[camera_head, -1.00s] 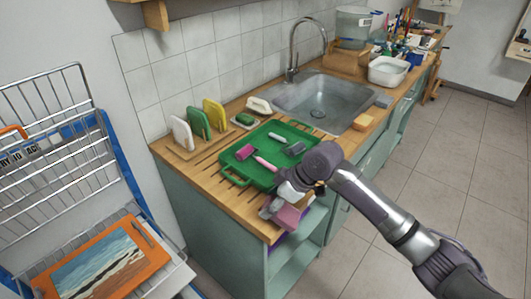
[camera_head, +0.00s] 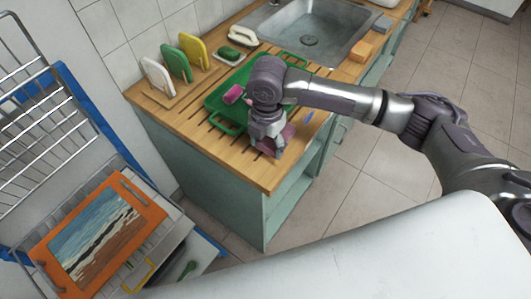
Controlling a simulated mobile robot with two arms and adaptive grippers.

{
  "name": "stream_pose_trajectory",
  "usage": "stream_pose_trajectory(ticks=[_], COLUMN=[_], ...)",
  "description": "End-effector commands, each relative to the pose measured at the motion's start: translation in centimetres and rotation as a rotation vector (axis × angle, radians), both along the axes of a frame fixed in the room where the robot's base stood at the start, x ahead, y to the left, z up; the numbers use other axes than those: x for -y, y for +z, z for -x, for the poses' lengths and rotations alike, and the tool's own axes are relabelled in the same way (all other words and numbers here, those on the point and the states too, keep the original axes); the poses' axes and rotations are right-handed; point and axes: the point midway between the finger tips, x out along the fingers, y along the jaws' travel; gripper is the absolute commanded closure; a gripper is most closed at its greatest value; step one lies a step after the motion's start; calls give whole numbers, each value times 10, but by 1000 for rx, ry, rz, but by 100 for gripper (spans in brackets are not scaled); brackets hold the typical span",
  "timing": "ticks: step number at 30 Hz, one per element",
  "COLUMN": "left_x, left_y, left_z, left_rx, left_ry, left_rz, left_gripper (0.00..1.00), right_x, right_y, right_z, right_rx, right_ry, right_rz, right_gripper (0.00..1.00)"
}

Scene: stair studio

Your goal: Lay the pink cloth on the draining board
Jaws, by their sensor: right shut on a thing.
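The pink cloth (camera_head: 288,133) shows as a small folded piece at my right gripper (camera_head: 272,148). The gripper points down and is shut on the cloth, and its fingers and wrist hide part of it. Gripper and cloth are over the front right part of the wooden draining board (camera_head: 236,164), which has dark grooves. I cannot tell whether the cloth touches the wood. My left gripper is not in view.
A green tray (camera_head: 213,102) with a pink item (camera_head: 233,93) lies on the board behind my gripper, partly hidden by my arm. White, green and yellow boards stand in a rack (camera_head: 165,97) at the left. The sink (camera_head: 318,30) is behind. The board's front left is clear.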

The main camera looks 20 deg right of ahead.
Motion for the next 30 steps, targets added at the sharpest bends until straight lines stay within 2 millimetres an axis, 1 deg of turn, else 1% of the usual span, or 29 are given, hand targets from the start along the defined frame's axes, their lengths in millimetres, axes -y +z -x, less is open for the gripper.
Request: stream_pose_trajectory(ticks=[1, 3, 8, 10, 13, 16, 23, 24, 26, 27, 28, 30], left_x=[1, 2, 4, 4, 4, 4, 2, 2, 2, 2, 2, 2], left_y=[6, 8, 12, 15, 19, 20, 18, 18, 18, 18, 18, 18], left_z=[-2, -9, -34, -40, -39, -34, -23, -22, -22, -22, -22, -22], left_rx=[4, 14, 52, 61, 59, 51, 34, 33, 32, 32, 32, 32], left_ry=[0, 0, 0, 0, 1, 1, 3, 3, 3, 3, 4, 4], left_rz=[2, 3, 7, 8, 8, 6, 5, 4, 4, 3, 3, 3], left_gripper=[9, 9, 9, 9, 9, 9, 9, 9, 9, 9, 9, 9], right_x=[-3, -6, -9, -9, -9, -9, -9, -9, -9, -9, -9, -9], right_y=[-3, -9, -18, -27, -42, -52, -55, -55, -55, -55, -55, -55], right_z=[9, 16, 22, 23, 23, 23, 22, 22, 22, 22, 22, 22], right_rx=[-3, -1, 0, -3, -2, 0, 3, 2, 2, 2, 2, 2], right_ry=[1, 0, -2, -4, -3, -2, -2, -2, -2, -2, -2, -2], right_rz=[0, 0, 0, 1, 1, 1, 0, 0, 0, 0, 0, 0], right_gripper=[65, 65, 65, 65, 65, 65, 65, 27, 17, 11, 9, 9])
